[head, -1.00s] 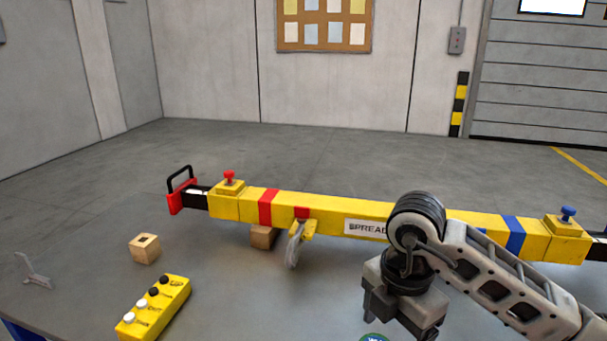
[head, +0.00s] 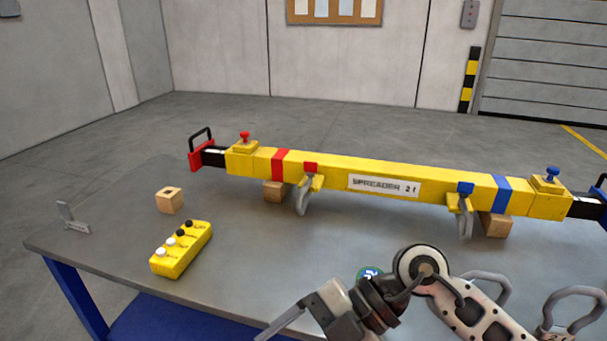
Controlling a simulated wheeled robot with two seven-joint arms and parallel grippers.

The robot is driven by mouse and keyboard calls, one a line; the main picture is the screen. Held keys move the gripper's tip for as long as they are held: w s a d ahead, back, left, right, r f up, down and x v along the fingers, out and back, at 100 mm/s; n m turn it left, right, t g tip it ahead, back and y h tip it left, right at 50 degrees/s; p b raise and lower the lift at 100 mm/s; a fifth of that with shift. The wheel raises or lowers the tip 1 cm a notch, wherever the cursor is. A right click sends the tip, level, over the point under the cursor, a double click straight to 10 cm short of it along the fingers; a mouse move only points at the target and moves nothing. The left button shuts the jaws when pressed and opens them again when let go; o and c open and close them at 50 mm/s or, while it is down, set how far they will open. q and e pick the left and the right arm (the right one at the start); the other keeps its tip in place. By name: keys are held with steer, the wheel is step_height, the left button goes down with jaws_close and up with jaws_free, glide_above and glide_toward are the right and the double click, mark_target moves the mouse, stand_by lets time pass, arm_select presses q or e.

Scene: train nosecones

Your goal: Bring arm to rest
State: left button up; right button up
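My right arm comes in from the lower right, bent over the near part of the table. Its gripper (head: 284,321) points to the lower left near the bottom edge of the head view. One long grey finger shows there; the rest of the gripper is cut off or hidden, so I cannot tell whether it is open or shut. No held object shows. My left gripper is not in view.
A yellow spreader beam (head: 330,173) lies across the table (head: 130,225) on wooden blocks (head: 495,224), with grey hooks below. A yellow control box (head: 181,249), a hollow wooden block (head: 170,200) and a grey bracket (head: 73,217) stand left. Grey shackles (head: 570,306) lie front right.

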step_height(320, 180, up, 8)
steer(key=w+a+f+m+t+y, duration=0.1)
steer(key=w+m+t+y, duration=0.1)
steer(key=m+t+y, duration=0.65)
steer(key=w+d+f+m+t+h, duration=0.5)
steer(key=w+d+m+t+h, duration=0.15)
steer(key=m+t, duration=0.55)
steer(key=s+d+f+m+g+h, duration=0.2)
steer(key=s+d+f+h, duration=0.1)
steer(key=f, duration=0.4)
steer(key=s+d+f+m+g+h, duration=0.1)
steer(key=s+d+f+m+h, duration=0.1)
steer(key=f, duration=0.6)
steer(key=s+d+f+m+g+h, duration=0.2)
steer(key=s+d+f+h, duration=0.2)
steer(key=s+d+f, duration=0.1)
step_height(320, 180, down, 3)
steer(key=shift+s+r+g+h, duration=0.1)
steer(key=shift+s+g+h, duration=0.3)
steer(key=shift+s, duration=0.4)
